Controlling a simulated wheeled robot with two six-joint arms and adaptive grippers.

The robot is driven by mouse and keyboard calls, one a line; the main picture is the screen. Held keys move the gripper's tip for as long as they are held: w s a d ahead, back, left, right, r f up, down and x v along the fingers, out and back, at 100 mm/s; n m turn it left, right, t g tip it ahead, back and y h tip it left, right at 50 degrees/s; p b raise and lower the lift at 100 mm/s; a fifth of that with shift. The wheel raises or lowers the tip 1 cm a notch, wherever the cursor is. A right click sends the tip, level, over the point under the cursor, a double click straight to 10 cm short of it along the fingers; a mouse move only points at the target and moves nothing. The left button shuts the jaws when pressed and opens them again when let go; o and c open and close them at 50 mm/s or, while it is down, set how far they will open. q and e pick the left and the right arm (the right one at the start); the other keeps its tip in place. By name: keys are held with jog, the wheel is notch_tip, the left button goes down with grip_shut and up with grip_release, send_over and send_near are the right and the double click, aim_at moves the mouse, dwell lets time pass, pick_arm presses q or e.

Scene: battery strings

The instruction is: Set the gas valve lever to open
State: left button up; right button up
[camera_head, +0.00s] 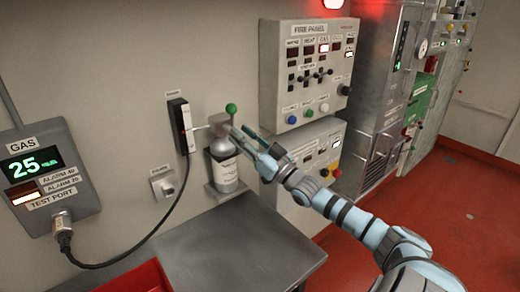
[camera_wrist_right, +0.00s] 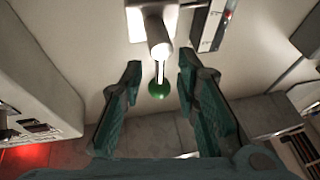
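The gas valve lever ends in a green ball knob (camera_head: 231,109), above a grey gas cylinder (camera_head: 226,173) mounted on the wall. In the head view the knob is up, above the fingertips of my right gripper (camera_head: 240,130). In the right wrist view the lever is a thin rod from a pale round hub to the green knob (camera_wrist_right: 158,91). The knob shows between the two spread fingers of my right gripper (camera_wrist_right: 157,75), with a gap on each side. The gripper is open and holds nothing. Whether a finger touches the lever, I cannot tell. My left gripper is not in view.
The fire panel (camera_head: 308,60) stands close right of the lever. A black wall box (camera_head: 181,125) with a cable is at its left. A gas display (camera_head: 45,175) hangs at far left. A grey table (camera_head: 235,248) is below, with a red bin (camera_head: 135,278) in front.

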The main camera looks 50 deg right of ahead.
jog(key=v, duration=0.7)
jog(key=shift+s+d, duration=0.1)
